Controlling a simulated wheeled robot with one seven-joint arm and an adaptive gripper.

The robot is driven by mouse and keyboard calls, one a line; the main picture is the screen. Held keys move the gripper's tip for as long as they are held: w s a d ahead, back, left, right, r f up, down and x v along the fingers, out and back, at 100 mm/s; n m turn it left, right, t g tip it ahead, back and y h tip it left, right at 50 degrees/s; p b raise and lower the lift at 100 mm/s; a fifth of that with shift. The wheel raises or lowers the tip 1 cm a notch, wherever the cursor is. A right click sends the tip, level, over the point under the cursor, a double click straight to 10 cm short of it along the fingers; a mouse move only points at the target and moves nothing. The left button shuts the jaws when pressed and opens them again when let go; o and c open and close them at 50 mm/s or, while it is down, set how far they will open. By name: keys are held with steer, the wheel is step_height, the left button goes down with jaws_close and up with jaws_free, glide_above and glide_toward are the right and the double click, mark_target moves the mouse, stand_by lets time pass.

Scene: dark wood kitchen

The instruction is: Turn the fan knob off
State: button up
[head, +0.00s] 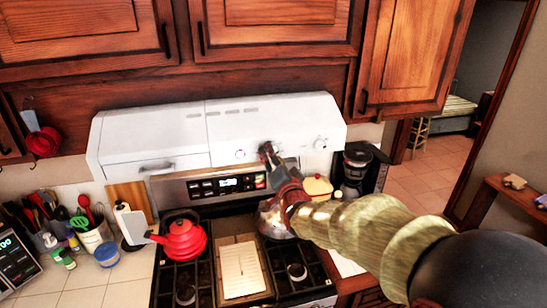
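The white range hood (222,132) is fixed under the wall cabinets above the stove. Its front face has a small round knob (240,154) to the left of my gripper and another knob (320,143) to the right. Which one is the fan knob, and how each is turned, is too small to tell. My gripper (266,150) is raised at the hood's lower front, between these two knobs. It covers part of the hood face behind it. Whether it touches the hood, and whether its fingers are open or shut, I cannot tell.
Below are the stove's display panel (228,183), a red kettle (182,238) and a shiny pan (272,218). A coffee maker (356,168) stands at right. Utensils in a crock (92,236) crowd the left counter. Wood cabinets (277,30) hang close above the hood.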

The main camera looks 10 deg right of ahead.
steer(key=shift+c, duration=1.2)
steer(key=c, duration=0.7)
jaws_close()
steer(key=shift+f+b, duration=0.1)
steer(key=shift+b, duration=0.4)
steer(key=shift+d+n+b, duration=0.15)
steer(key=shift+n+b, duration=4.75)
steer(key=shift+b, duration=2.6)
